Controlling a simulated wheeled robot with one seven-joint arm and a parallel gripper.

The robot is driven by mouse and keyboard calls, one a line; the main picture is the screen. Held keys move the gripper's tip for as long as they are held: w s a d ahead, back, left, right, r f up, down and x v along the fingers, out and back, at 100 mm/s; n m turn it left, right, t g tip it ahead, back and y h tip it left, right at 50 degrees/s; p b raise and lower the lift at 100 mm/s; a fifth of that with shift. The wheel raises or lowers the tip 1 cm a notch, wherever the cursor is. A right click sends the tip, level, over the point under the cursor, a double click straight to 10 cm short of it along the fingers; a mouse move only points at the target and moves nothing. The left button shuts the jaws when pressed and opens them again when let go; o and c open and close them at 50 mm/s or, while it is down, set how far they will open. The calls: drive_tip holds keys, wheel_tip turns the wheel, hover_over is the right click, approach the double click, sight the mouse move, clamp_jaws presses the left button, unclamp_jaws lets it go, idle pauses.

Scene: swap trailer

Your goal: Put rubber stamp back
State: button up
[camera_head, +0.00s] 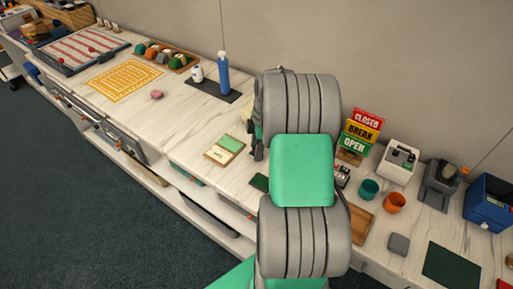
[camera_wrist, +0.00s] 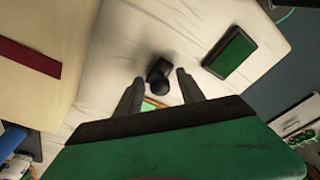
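A small black rubber stamp (camera_wrist: 158,69) with a rounded handle is on the pale surface in the wrist view. My gripper (camera_wrist: 162,77) has its two fingers spread, one on each side of the stamp's handle, with visible gaps. A green ink pad with a dark frame (camera_wrist: 231,53) lies to the right of the stamp. In the head view my arm hides the gripper and the stamp. A dark green pad (camera_head: 259,183) shows just left of my arm there.
In the head view, a wooden board with a green patch (camera_head: 224,150) lies left of my arm. To the right are a sign stack (camera_head: 362,130), a teal cup (camera_head: 369,189), an orange cup (camera_head: 394,202) and a wooden tray (camera_head: 359,223).

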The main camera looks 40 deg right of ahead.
drive_tip(key=shift+d+r, duration=0.1)
drive_tip(key=shift+r, duration=0.5)
wheel_tip(320, 180, up, 11)
drive_tip(key=b, duration=0.1)
drive_tip(key=s+a+r+m+t, duration=0.1)
drive_tip(key=s+a+r+m, duration=0.15)
drive_tip(key=a, duration=0.45)
drive_tip(key=s+a+r+m, duration=0.1)
drive_tip(key=a+m, duration=0.2)
drive_tip(key=a, duration=0.5)
drive_tip(key=s+a+f+m+t+h, duration=0.1)
drive_tip(key=s+a+f+m, duration=0.2)
drive_tip(key=s+a+m, duration=0.4)
drive_tip(key=shift+s+a+f+t, duration=0.15)
drive_tip(key=shift+s+a+t, duration=0.35)
drive_tip(key=shift+s, duration=0.3)
